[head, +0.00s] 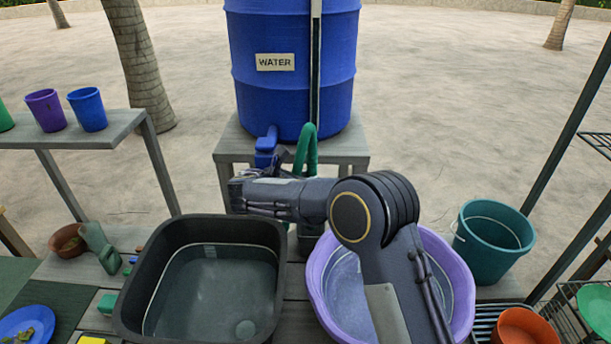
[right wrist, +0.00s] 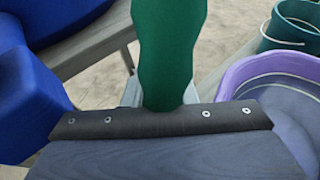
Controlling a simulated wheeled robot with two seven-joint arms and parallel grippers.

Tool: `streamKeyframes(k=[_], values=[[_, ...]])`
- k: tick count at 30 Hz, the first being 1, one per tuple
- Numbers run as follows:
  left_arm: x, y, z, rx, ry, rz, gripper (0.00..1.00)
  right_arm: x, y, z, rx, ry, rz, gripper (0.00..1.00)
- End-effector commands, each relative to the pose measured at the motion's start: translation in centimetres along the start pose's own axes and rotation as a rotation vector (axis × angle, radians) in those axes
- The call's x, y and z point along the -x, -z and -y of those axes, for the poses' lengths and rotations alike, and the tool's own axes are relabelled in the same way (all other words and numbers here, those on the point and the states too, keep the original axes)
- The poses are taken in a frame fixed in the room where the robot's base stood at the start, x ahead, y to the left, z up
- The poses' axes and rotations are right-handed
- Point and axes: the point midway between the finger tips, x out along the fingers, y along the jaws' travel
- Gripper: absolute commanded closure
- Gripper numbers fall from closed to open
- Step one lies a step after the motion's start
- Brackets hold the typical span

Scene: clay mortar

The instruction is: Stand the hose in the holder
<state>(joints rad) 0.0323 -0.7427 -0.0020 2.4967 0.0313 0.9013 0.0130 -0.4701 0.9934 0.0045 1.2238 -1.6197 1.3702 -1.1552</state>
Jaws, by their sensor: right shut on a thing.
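The green hose (head: 306,146) arches beside the blue tap (head: 266,147) of the water barrel, and its lower part goes behind my right arm. My right gripper (head: 284,160) is at the hose beside the tap, mostly hidden by my own wrist. In the right wrist view, the hose (right wrist: 168,48) runs down to the dark gripper edge, and the gripper is shut on it. The blue tap body (right wrist: 35,90) is at the left there. I cannot clearly make out the holder; a dark piece (head: 309,238) shows below my forearm between the tubs. My left gripper is out of view.
The blue barrel (head: 292,85) stands on a grey stand (head: 352,148). A black tub (head: 130,300) and a purple basin (head: 455,262) stand in front, with a teal bucket (head: 493,243) at the right. Cups stand on the left shelf (head: 110,125).

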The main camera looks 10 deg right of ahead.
Motion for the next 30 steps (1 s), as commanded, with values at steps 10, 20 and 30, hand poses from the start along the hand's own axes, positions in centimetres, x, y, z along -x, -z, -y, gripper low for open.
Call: streamKeyframes(k=[10, 20, 30], values=[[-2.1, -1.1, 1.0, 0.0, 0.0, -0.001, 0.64, -1.5, 4.2, -0.1, 0.002, -0.002, 0.001, 0.96], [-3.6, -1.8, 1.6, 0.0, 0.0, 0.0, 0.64, -2.7, 7.3, 0.0, 0.002, -0.001, 0.0, 0.96], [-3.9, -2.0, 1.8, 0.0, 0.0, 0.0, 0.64, -3.0, 8.0, 0.0, 0.0, -0.001, 0.001, 0.96]])
